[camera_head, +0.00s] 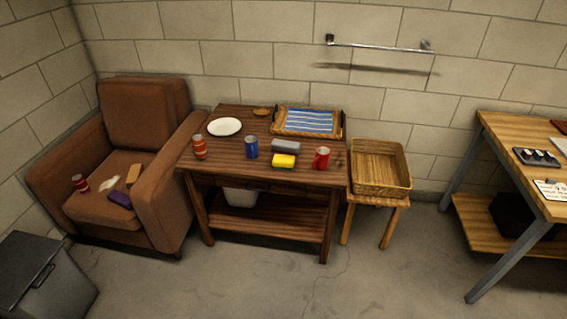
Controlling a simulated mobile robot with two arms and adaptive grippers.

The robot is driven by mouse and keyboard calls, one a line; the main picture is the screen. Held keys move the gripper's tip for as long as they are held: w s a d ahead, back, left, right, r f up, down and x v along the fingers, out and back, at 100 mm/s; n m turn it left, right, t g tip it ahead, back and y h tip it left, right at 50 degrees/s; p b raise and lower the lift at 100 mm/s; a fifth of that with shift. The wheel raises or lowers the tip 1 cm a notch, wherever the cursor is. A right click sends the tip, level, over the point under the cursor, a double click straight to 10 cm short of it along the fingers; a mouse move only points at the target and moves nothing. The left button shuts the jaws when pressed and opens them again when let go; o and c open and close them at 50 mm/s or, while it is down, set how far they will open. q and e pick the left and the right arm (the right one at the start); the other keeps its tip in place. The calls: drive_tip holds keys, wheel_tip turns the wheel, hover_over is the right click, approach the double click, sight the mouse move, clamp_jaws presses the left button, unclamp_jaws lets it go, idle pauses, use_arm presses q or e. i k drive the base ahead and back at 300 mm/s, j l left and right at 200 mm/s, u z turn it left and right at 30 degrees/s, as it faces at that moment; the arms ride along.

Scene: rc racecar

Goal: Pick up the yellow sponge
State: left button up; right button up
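The yellow sponge (284,160) lies on the dark wooden table (225,165), near its front edge. A grey block-like item (286,145) lies just behind it. A blue can (251,147) stands to its left and a red mug (321,158) to its right, both apart from it. Neither of my grippers shows in the head view.
A red can (199,147), a white plate (224,126) and a tray with a striped cloth (308,121) are on the table. A brown armchair (160,205) stands left, a wicker basket (380,168) on a stool right. The floor in front is clear.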

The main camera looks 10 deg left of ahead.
sight(279, 162)
drive_tip(key=i+j+u, duration=0.15)
drive_tip(key=i+j, duration=0.2)
drive_tip(key=j, duration=0.2)
drive_tip(key=i+j+u, duration=0.1)
drive_tip(key=i+j, duration=0.3)
drive_tip(key=j, duration=0.1)
